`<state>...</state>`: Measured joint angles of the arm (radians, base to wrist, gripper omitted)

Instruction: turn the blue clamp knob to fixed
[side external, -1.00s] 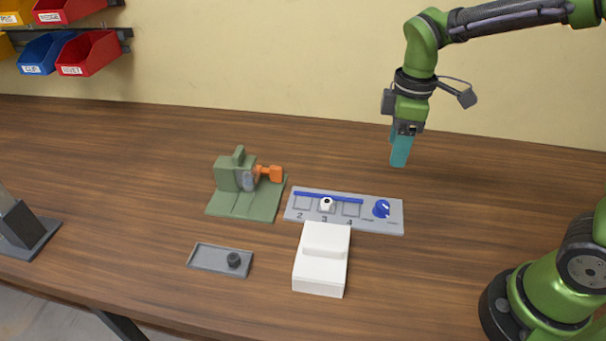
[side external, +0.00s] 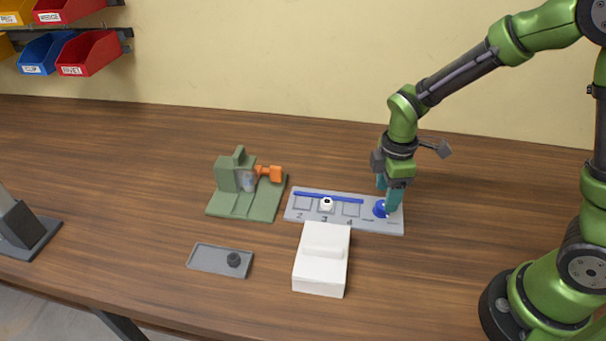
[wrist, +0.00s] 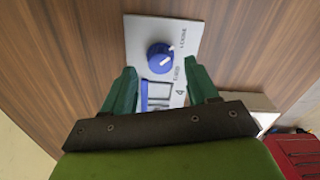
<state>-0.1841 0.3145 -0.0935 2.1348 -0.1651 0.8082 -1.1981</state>
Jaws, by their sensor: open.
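The blue clamp knob (side external: 380,209) sits at the right end of a grey panel (side external: 300,214). In the wrist view the knob (wrist: 160,58) is round with a white pointer mark, beside lettering on the panel that is too small to read surely. My gripper (side external: 389,198) is open, with its teal fingers low at the knob and partly hiding it in the side view. In the wrist view the fingers of my gripper (wrist: 160,80) stand apart on either side, with the knob beyond them. I cannot tell whether they touch it.
The panel also bears a blue bar (side external: 328,197) and a white block (side external: 326,204) by the 3. A white box (side external: 321,262) stands in front. A green fixture with an orange handle (side external: 271,173) is left, a grey tray (side external: 212,259) nearer. The table's right back is clear.

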